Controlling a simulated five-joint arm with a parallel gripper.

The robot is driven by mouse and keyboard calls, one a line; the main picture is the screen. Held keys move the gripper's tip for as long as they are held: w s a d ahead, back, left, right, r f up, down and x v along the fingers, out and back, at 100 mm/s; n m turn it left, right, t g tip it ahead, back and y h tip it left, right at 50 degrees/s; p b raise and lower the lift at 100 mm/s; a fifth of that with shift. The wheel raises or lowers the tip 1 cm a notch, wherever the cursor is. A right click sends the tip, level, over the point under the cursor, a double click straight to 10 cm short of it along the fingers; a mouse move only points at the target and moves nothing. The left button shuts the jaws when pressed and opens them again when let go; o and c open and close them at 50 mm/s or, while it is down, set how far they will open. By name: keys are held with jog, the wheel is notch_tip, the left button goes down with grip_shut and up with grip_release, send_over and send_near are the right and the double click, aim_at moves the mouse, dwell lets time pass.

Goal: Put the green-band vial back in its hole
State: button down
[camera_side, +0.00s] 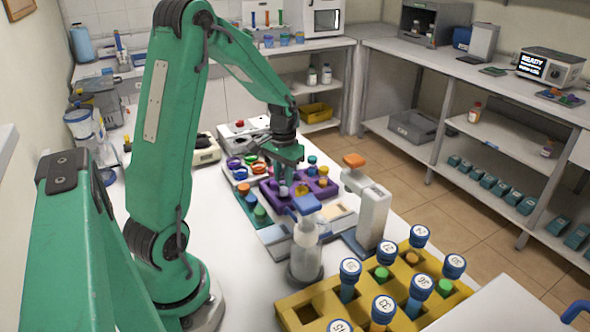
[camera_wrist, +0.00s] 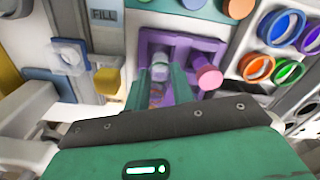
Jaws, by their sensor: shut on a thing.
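My gripper (camera_side: 284,176) is over the purple rack (camera_side: 270,187) on the bench, jaws close together. In the wrist view my gripper (camera_wrist: 160,92) is shut on a small vial (camera_wrist: 160,68) with a pale grey-blue top. The vial stands between the green fingers against the purple rack (camera_wrist: 146,42). I cannot make out a green band on it, nor whether its lower end is in a hole; the fingers hide it. A pink-topped vial (camera_wrist: 208,75) stands just right of it in the wrist view.
A yellow rack (camera_side: 296,313) with several numbered blue-capped vials stands in front. A clear bottle (camera_side: 306,250) and a white dispenser (camera_side: 372,212) with an orange top stand near the purple rack. A tray of coloured rings (camera_side: 237,178) lies behind it. Bare bench shows left of the bottle.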

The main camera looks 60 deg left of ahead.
jog(key=shift+f, duration=1.3)
dwell(0.7)
dwell(0.5)
jog(key=c, duration=1.1)
grip_release()
jog(key=shift+r, duration=0.15)
notch_tip(320, 180, up, 7)
jog(key=shift+r, duration=0.3)
